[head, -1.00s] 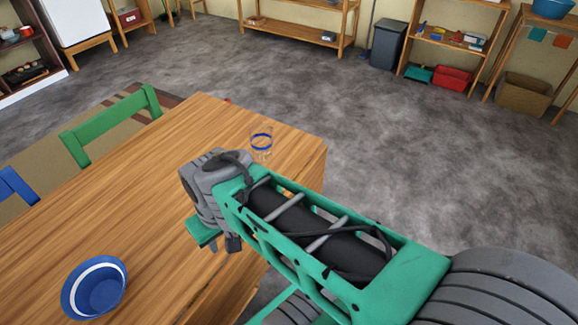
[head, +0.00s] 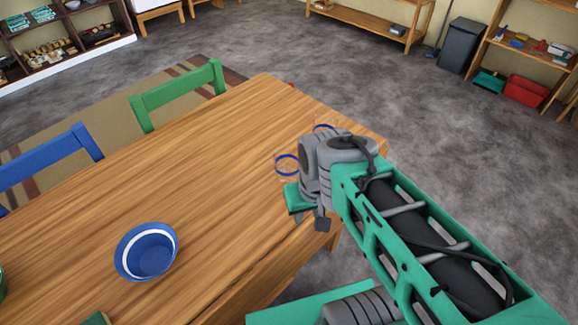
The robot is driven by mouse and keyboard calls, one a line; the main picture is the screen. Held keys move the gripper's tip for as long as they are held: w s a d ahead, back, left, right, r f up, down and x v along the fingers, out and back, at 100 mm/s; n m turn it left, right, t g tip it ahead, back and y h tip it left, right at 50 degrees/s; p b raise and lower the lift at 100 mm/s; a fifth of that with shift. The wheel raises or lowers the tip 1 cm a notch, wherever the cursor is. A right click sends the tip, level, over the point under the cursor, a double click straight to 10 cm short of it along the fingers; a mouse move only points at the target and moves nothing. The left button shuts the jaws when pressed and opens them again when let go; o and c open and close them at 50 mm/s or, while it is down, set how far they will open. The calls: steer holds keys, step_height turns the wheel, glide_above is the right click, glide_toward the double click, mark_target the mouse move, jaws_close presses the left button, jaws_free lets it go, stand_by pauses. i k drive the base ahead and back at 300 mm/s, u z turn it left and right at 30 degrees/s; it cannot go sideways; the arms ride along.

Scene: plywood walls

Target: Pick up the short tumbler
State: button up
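Two clear glasses with blue bands stand on the wooden table (head: 200,155) near its right end. One glass (head: 287,168) shows just left of my gripper, its lower part close behind the teal finger part. The other glass (head: 324,128) is behind my gripper, and only its upper band and rim show. I cannot tell from this view which of them is the short tumbler. My gripper (head: 309,213) hangs at the table's near right edge, pointing down. Its finger opening is not clear, and I see nothing held in it.
A blue bowl with a white band (head: 147,252) stands on the table at the front left. A green chair (head: 180,95) and a blue chair (head: 50,157) are along the far side. Grey floor is open to the right, with shelves and a bin (head: 461,45) beyond.

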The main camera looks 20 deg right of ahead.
mark_target(287, 160)
steer(key=u, duration=2.75)
steer(key=k, duration=1.05)
steer(key=u, duration=0.35)
